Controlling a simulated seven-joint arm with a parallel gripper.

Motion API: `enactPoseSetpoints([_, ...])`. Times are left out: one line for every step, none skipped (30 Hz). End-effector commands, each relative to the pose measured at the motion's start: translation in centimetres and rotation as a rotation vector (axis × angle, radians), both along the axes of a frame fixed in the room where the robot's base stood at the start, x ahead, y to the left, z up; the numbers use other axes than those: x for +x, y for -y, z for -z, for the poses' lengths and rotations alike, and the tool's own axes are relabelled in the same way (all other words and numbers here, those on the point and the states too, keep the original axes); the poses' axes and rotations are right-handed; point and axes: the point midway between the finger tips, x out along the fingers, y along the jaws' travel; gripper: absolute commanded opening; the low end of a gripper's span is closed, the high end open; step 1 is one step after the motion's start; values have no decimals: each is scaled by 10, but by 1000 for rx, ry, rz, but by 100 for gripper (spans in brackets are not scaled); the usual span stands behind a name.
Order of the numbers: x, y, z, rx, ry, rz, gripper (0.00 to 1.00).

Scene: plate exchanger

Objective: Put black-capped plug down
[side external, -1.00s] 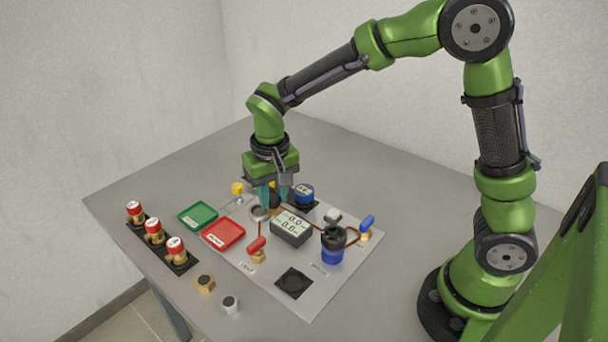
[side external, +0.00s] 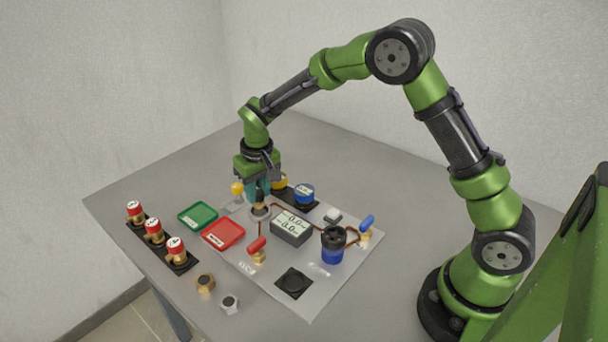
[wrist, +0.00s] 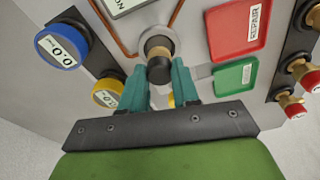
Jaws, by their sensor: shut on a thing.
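My gripper (side external: 258,192) is shut on the black-capped plug (wrist: 158,70), its teal fingers on either side of it. The plug has a black end and a tan band; in the side view it is small and partly hidden by the fingers. It stands upright over a round grey fitting (side external: 260,213) on the light panel. The fitting also shows behind the plug in the wrist view (wrist: 159,34). I cannot tell whether the plug is seated in it or just above it.
A red tray (side external: 223,234) and a green tray (side external: 198,216) lie left of the fitting. A grey meter (side external: 291,228), a red-handled valve (side external: 257,249), a yellow-handled valve (side external: 237,189) and a blue gauge (side external: 304,195) stand around it. Red-capped fittings (side external: 154,232) line the left.

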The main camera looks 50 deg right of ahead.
Motion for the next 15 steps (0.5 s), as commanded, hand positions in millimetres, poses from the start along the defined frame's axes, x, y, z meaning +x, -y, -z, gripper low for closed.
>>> enactPoseSetpoints([0,0,8,0,-3,0,0])
enactPoseSetpoints([0,0,11,1,-2,1,0])
enactPoseSetpoints([0,0,15,0,-1,1,0])
enactPoseSetpoints([0,0,17,0,-1,1,0])
enactPoseSetpoints([0,0,18,1,0,2,0])
enactPoseSetpoints([0,0,18,1,0,2,0])
enactPoseSetpoints([0,0,18,1,1,2,0])
enactPoseSetpoints([0,0,18,1,1,2,0])
enactPoseSetpoints([0,0,18,1,1,1,0])
enactPoseSetpoints([0,0,18,1,1,2,0])
enactPoseSetpoints([0,0,18,1,1,1,0])
enactPoseSetpoints([0,0,18,1,1,1,0])
enactPoseSetpoints([0,0,18,1,1,1,0])
enactPoseSetpoints([0,0,19,1,0,1,0])
enactPoseSetpoints([0,0,21,1,0,1,0])
